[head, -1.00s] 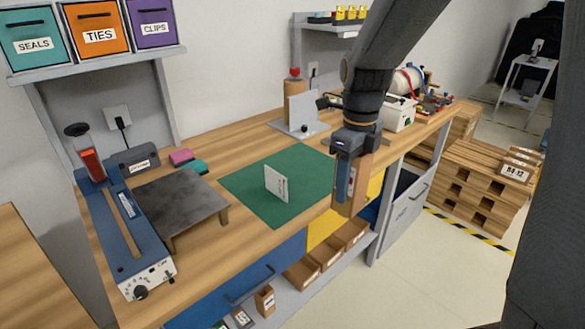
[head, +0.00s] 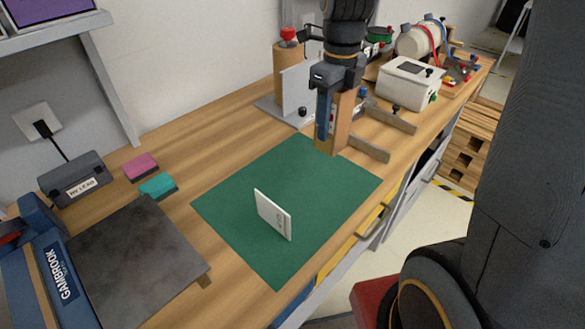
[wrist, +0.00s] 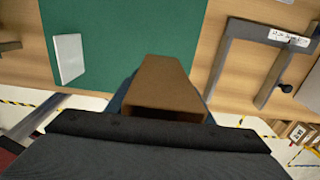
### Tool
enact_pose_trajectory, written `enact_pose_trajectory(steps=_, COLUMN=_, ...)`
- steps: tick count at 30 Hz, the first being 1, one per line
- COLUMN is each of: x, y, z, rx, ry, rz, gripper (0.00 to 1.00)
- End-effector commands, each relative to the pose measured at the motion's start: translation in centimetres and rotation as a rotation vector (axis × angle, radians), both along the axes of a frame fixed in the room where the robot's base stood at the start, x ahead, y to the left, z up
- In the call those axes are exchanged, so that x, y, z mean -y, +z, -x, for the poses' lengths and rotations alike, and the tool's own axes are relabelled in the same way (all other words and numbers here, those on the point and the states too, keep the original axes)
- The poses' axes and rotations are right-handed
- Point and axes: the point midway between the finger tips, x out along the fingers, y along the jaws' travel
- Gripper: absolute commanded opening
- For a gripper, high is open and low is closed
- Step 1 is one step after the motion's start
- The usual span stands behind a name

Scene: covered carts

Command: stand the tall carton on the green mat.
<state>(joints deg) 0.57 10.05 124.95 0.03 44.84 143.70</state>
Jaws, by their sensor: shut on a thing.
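The tall carton (head: 342,125) is a plain brown upright box held in my gripper (head: 330,112). It stands upright at the far right part of the green mat (head: 225,205) in the head view. I cannot tell whether its base touches the mat or hangs just above it. In the wrist view the carton (wrist: 165,82) juts out from my gripper over the mat's edge (wrist: 120,25). A blue finger shows on the carton's left side in the head view; the other finger is hidden.
A white upright card (head: 273,215) stands on the near part of the mat. A grey bracket-like frame (head: 385,118) lies just right of the carton. A white box (head: 405,85) and a grey stand (head: 292,98) are behind. A dark plate (head: 130,258) lies left; the mat's middle is clear.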

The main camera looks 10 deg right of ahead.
Motion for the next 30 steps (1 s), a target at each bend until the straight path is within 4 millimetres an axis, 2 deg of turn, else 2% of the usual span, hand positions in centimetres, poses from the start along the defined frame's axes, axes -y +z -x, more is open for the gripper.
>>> enact_pose_trajectory(steps=9, x=-0.1, y=-4.9, z=0.2, rx=-0.006, ry=0.003, rz=0.000, gripper=0.25)
enact_pose_trajectory(steps=14, x=-0.2, y=-5.9, z=0.1, rx=-0.005, ry=0.005, rz=0.000, gripper=0.25)
enact_pose_trajectory(steps=21, x=-0.2, y=-8.9, z=0.2, rx=-0.005, ry=0.005, rz=0.000, gripper=0.25)
enact_pose_trajectory(steps=24, x=-0.2, y=-9.6, z=0.2, rx=-0.004, ry=0.005, rz=0.000, gripper=0.25)
enact_pose_trajectory(steps=30, x=-0.2, y=-9.7, z=0.1, rx=-0.001, ry=0.005, rz=0.000, gripper=0.25)
